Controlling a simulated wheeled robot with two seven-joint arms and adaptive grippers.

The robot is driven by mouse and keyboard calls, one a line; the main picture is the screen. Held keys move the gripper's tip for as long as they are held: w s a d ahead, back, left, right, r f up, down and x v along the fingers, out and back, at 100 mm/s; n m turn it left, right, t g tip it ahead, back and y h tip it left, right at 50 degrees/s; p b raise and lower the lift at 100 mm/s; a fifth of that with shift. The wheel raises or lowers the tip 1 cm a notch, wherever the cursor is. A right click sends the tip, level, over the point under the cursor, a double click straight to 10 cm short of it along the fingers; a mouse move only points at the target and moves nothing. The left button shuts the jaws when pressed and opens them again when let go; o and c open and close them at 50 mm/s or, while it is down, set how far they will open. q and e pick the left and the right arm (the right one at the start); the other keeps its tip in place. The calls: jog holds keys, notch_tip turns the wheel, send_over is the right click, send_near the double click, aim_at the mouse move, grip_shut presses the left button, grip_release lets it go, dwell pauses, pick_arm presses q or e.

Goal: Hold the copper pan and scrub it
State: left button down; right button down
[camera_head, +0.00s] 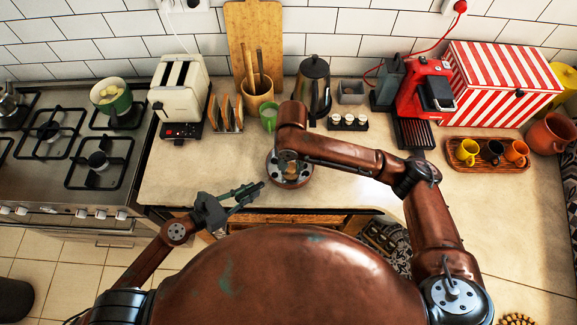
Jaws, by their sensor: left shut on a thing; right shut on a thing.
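A small round copper-rimmed thing (272,172), which looks like the copper pan, is at the counter's front edge. Its inside is dark with pale spots. My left gripper (250,190) is just left of it, its dark greenish fingers pointing to it. It is shut, seemingly on the pan's handle, though handle and fingers are hard to tell apart. My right arm reaches in from the right, its wrist above the pan. My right gripper (289,165) points down over the pan's middle, mostly hidden by the wrist. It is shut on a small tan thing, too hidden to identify.
A gas stove (70,150) is at left, with a green pot (112,108). A toaster (180,85), utensil holder (258,100), green mug (268,117), kettle (313,88) and red coffee machine (425,90) stand at the back. A cup tray (462,165) is right. Counter left of the pan is clear.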

jog(key=shift+w+d, duration=0.15)
jog(key=shift+d, duration=0.4)
jog(key=shift+w+d, duration=0.15)
jog(key=shift+d, duration=0.35)
jog(key=shift+w+d, duration=0.2)
jog(key=shift+w, duration=0.4)
jog(key=shift+w+d, duration=0.2)
jog(key=shift+w, duration=0.35)
jog(key=shift+a, duration=0.15)
jog(key=shift+w+a+f, duration=0.1)
jog(key=shift+w+a, duration=0.15)
jog(key=shift+w, duration=0.25)
jog(key=shift+w+a, duration=0.25)
jog(key=shift+w, duration=0.2)
jog(key=shift+w+a, duration=0.25)
jog(key=shift+a, duration=0.25)
jog(key=shift+w+a, duration=0.2)
jog(key=shift+a, duration=0.3)
jog(key=shift+s+a, duration=0.2)
jog(key=shift+a, duration=0.4)
jog(key=shift+s+a, duration=0.2)
jog(key=shift+a, duration=0.35)
jog(key=shift+s, duration=0.15)
